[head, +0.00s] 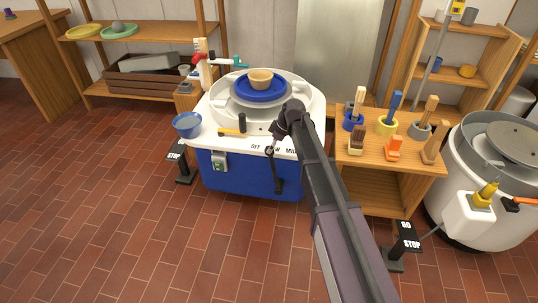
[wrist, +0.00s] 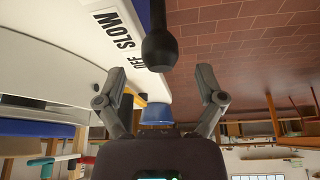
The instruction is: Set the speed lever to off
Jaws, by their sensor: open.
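The speed lever stands on the front of the pottery wheel (head: 228,170), in front of the SLOW label with the OFF label to its left. Its dark round knob (wrist: 160,50) shows large in the wrist view, with the stem running toward the top of that picture. The knob (head: 269,150) is small in the head view. My gripper (wrist: 161,76) is open, its two fingers either side of the knob's line, with a gap between fingers and knob; I cannot tell contact exactly. The OFF label (wrist: 140,64) and SLOW label (wrist: 118,30) lie on the white rim. My arm hides part of the head view.
A blue cup (head: 187,124) sits at the wheel's left edge. A tan bowl (head: 260,78) rests on the blue wheel plate. A wooden tool stand (head: 360,190) is close on the right. A STOP pedal (head: 183,174) stands at left. Brick floor in front is clear.

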